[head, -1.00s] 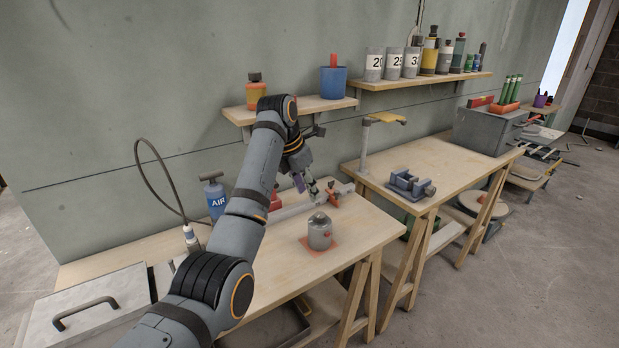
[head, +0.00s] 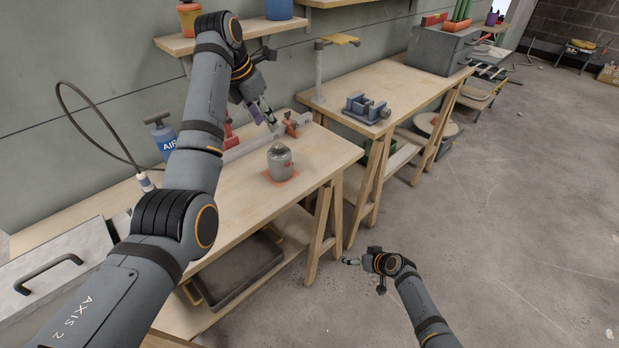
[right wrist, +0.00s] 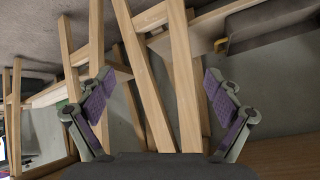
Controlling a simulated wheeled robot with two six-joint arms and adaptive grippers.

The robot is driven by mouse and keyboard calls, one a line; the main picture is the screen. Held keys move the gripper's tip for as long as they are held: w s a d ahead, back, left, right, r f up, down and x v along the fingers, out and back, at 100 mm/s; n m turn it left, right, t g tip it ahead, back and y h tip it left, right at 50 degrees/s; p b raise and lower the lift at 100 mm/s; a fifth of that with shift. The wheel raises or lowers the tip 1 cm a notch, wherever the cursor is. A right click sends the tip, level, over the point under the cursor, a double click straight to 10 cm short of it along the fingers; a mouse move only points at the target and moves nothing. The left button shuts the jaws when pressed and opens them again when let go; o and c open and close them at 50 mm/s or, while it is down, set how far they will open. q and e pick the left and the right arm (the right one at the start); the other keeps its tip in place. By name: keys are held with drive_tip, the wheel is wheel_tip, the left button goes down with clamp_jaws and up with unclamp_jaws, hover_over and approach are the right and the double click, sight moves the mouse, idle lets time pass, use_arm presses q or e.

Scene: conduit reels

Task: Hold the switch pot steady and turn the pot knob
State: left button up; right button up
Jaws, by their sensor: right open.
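The switch pot (head: 280,163) is a grey cylinder standing upright on a reddish-orange mat (head: 268,178) on the near workbench. A small knob (head: 278,147) shows on its top. My left gripper (head: 266,120) hangs above and behind the pot, clear of it; whether its jaws are apart is too small to tell. My right gripper (head: 350,261) is low at the right, beyond the bench's end and well away from the pot. In the right wrist view my right gripper (right wrist: 160,105) is open and empty, with purple pads, facing wooden trestle legs.
Trestle legs (head: 322,232) stand between my right gripper and the pot. A red-ended clamp or rail (head: 293,121) lies behind the pot. A blue AIR bottle (head: 163,140) stands at the left. A vise (head: 366,108) sits on the second bench.

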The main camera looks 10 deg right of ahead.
drive_tip(key=w+a+r+n+t+y, duration=0.15)
drive_tip(key=w+r, duration=0.25)
drive_tip(key=r, duration=0.7)
drive_tip(key=w+a+r+n+t+y, duration=0.1)
drive_tip(key=w+a+r+n+y, duration=0.3)
drive_tip(key=r, duration=0.6)
drive_tip(key=w+a+r+t+y, duration=0.15)
drive_tip(key=w+r, duration=0.35)
drive_tip(key=r, duration=0.6)
drive_tip(key=n+y, duration=0.2)
approach(281, 163)
wheel_tip(281, 163, down, 3)
drive_tip(key=w, duration=0.3)
drive_tip(key=shift+w+a+t, duration=0.15)
drive_tip(key=shift+a+t, duration=0.1)
drive_tip(key=shift+t, duration=0.15)
drive_tip(key=x, duration=0.9)
drive_tip(key=shift+w+a+f, duration=0.15)
drive_tip(key=shift+w+a, duration=0.05)
drive_tip(key=shift+a, duration=0.05)
drive_tip(key=c, duration=1.5)
